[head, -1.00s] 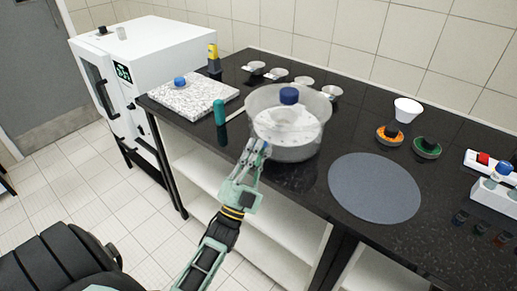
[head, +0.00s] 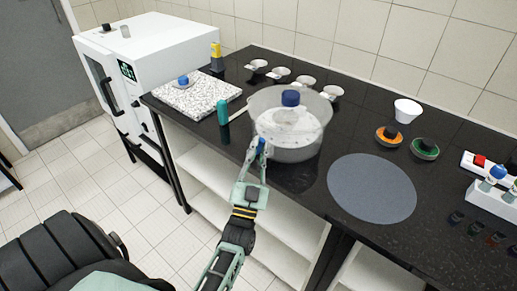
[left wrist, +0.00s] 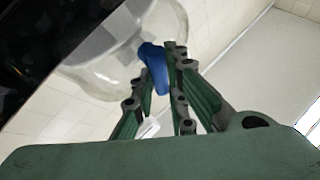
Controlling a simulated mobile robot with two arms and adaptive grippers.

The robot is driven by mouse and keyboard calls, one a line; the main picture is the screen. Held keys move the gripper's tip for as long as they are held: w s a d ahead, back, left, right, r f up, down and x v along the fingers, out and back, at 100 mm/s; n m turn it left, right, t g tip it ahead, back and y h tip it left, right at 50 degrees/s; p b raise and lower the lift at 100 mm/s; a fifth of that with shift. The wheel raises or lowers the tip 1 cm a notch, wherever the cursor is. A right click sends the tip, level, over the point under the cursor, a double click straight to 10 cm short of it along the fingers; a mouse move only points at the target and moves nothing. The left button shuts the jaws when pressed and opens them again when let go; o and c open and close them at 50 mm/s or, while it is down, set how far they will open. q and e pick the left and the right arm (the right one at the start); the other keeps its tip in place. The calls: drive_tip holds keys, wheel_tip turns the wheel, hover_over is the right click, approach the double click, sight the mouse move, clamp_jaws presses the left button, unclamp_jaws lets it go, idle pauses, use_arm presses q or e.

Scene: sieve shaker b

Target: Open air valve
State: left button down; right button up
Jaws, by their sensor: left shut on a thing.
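The air valve shows as a blue handle (left wrist: 154,66) on the side of a clear round vessel (left wrist: 110,70) in the left wrist view. The same vessel, a desiccator with a blue knob (head: 290,97) on its lid, stands on the black bench in the head view (head: 285,148). My left gripper (head: 259,149) is at the vessel's front left side. In the left wrist view my left gripper (left wrist: 160,68) has its fingers shut on the blue valve handle, which is partly hidden between them. My right gripper is not in view.
A teal bottle (head: 223,111) stands left of the vessel. A round grey mat (head: 371,188) lies to the right. Several small white dishes (head: 281,74) line the bench behind. A speckled slab (head: 195,95) and white oven (head: 150,50) are at left.

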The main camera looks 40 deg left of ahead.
use_arm(q)
drive_tip(key=shift+f, duration=0.25)
drive_tip(key=c, duration=1.8)
unclamp_jaws()
drive_tip(key=shift+r, duration=0.15)
drive_tip(key=shift+o, duration=0.2)
drive_tip(key=v, duration=1.2)
